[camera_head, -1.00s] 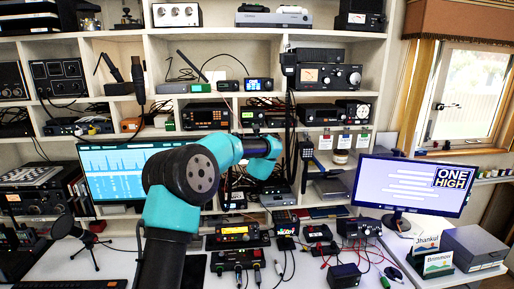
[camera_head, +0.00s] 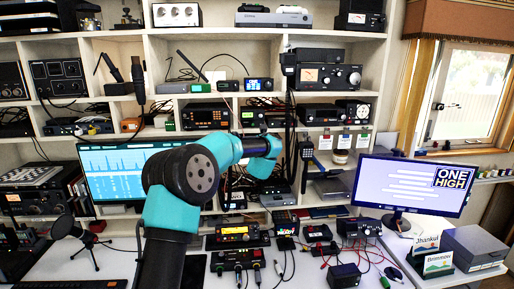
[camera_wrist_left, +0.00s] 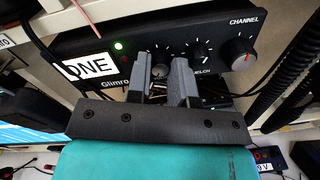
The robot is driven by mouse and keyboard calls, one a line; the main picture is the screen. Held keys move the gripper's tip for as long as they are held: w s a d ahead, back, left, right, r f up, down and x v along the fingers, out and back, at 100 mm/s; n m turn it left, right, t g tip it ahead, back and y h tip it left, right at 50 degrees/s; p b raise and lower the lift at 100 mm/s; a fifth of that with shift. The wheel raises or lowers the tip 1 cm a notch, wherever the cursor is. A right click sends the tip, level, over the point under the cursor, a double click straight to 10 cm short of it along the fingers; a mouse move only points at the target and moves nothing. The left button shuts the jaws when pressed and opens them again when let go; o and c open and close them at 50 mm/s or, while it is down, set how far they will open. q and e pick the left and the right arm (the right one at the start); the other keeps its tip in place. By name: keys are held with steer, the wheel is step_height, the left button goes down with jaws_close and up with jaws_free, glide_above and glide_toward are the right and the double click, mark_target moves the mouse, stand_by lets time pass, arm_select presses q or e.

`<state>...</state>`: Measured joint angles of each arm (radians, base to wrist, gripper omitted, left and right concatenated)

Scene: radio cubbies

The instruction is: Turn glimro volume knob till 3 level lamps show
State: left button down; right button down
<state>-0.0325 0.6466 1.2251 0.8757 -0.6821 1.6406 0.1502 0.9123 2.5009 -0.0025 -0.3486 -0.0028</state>
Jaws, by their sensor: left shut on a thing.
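The Glimro radio (camera_wrist_left: 218,62) is a dark box in the left wrist view, with "Glimro" printed beside a white label (camera_wrist_left: 88,68) reading "ONE". My left gripper (camera_wrist_left: 161,74) is shut on a small knob (camera_wrist_left: 160,70) on the front panel, one finger on each side. The fingers hide part of the panel, and the knob's own lettering is covered. I see no clear row of lit level lamps. In the head view my left arm hides the fingertips.
A channel knob (camera_wrist_left: 238,51) with a red mark is at the panel's right end, and a squelch knob (camera_wrist_left: 201,51) sits close to the right finger. A coiled black cord (camera_wrist_left: 298,70) hangs at the right. A monitor (camera_head: 415,186) stands on the right of the desk.

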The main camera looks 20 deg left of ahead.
arm_select(q)
steer(key=shift+m, duration=0.6)
steer(key=c, duration=1.3)
jaws_free()
